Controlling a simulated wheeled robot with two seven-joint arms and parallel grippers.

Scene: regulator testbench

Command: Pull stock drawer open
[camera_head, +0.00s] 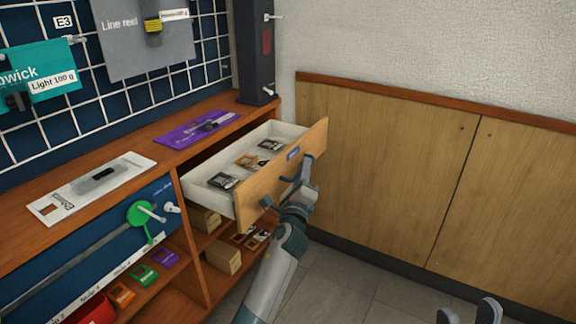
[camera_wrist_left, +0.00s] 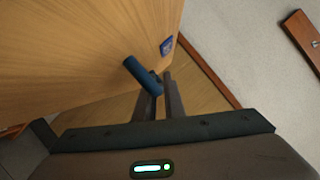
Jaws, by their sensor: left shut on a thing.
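The stock drawer (camera_head: 243,220) has a light wooden front and a pale tray, and it stands pulled out of the wooden bench. Its blue-grey bar handle (camera_wrist_left: 140,74) shows in the left wrist view, beside a small blue label. My left gripper (camera_head: 297,188) is at the drawer front, shut on the handle; its fingers (camera_wrist_left: 160,84) hide part of the handle in the wrist view. My right gripper (camera_head: 468,311) shows only its two fingertips at the bottom right edge, apart and empty, away from the drawer.
Several small packets (camera_head: 224,181) lie in the drawer. Cardboard boxes (camera_head: 222,257) sit on shelves below. The benchtop (camera_head: 110,205) holds a white card and a purple card (camera_head: 198,130). A wooden wall panel (camera_head: 385,160) stands to the right, with bare floor (camera_head: 345,280) before it.

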